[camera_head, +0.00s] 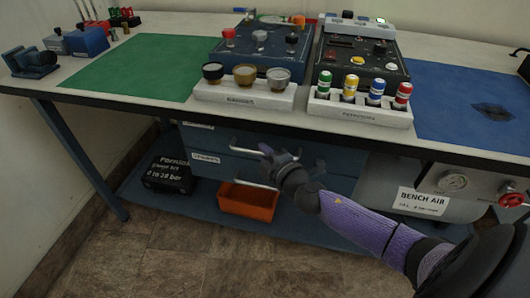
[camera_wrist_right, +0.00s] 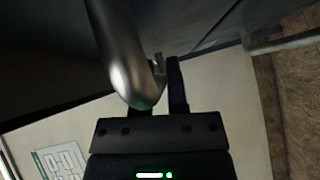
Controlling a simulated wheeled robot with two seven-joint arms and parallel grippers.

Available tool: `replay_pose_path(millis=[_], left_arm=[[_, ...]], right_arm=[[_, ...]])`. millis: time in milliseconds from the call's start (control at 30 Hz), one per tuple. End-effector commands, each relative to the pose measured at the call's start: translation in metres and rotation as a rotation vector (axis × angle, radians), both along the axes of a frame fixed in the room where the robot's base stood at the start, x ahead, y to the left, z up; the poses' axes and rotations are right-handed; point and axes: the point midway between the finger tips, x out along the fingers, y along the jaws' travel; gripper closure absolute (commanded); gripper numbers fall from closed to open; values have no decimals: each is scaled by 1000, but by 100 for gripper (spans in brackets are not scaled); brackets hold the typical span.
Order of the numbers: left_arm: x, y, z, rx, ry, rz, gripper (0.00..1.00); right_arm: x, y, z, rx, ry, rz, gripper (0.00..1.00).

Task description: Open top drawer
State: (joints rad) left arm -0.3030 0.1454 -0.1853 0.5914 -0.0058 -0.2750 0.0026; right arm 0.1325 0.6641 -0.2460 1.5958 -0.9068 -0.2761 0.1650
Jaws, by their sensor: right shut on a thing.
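A blue-grey drawer unit (camera_head: 222,138) hangs under the bench, with white labels at its left side and metal bar handles. The upper drawer's handle (camera_head: 246,152) runs to my right gripper (camera_head: 267,153), which reaches in from the lower right. In the right wrist view the thick metal handle bar (camera_wrist_right: 122,55) passes at the fingers of my right gripper (camera_wrist_right: 160,88), which is shut on it. The bar hides part of one finger. I cannot tell whether the top drawer stands slightly out. My left gripper is out of view.
A lower handle (camera_head: 254,186) sits just below my right gripper. An orange bin (camera_head: 248,203) and a black case (camera_head: 168,174) stand on the low shelf. A grey bench air tank (camera_head: 395,180) is to the right. The bench top (camera_head: 150,103) overhangs the drawers; the floor in front is clear.

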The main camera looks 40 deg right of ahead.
Motion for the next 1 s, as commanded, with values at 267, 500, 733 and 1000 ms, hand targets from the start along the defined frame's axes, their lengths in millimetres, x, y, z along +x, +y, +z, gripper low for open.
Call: replay_pose_path(millis=[267,500,733,1000], left_arm=[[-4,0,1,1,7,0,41],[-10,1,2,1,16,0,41],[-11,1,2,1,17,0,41],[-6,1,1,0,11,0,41]], right_arm=[[0,0,-1,0,2,0,100],[0,0,-1,0,2,0,100],[0,0,-1,0,2,0,100],[0,0,-1,0,3,0,100]])
